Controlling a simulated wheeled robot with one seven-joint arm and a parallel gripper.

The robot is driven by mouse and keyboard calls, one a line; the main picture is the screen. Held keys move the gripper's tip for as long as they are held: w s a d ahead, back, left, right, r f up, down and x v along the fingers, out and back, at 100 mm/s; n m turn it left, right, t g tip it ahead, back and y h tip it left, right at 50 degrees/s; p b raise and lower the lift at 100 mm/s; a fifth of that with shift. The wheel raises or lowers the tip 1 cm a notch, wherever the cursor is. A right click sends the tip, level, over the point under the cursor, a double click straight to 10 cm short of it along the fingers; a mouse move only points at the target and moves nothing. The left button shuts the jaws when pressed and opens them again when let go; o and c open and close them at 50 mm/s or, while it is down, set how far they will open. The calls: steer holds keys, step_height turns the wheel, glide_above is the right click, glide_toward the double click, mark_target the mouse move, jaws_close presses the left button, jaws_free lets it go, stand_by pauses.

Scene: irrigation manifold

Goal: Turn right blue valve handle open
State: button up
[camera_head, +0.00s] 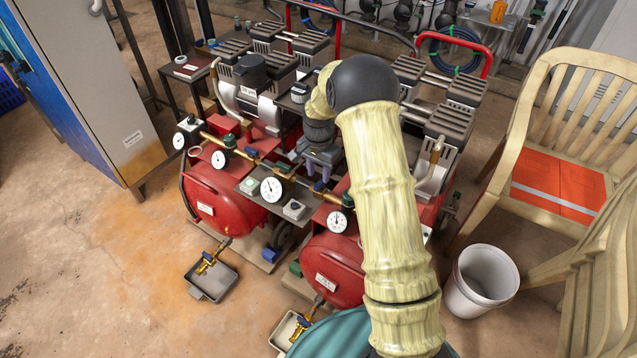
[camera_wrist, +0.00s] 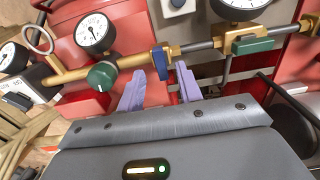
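The manifold is a brass pipe line with dial gauges, running across the front of red tanks. A small blue valve handle (camera_wrist: 160,63) sits on the brass pipe in the wrist view, between a gauge with a green knob and a grey pipe section. It also shows in the head view (camera_head: 318,187), just below my gripper. My gripper (camera_head: 312,174) has purple fingers pointing down at the pipe. In the wrist view my gripper (camera_wrist: 161,72) is open, its fingertips on either side of the handle. Contact with the handle cannot be told.
A gauge (camera_wrist: 95,30) with a green knob (camera_wrist: 101,75) stands close to the left of the fingers in the wrist view. A green handle (camera_wrist: 252,45) is to the right. Red tanks (camera_head: 332,268) lie below the pipe. A white bucket (camera_head: 482,281) stands at right.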

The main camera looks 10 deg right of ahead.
mark_target(318, 184)
step_height(318, 184, down, 4)
steer(key=shift+f+b, duration=0.1)
steer(key=shift+b, duration=0.2)
jaws_close()
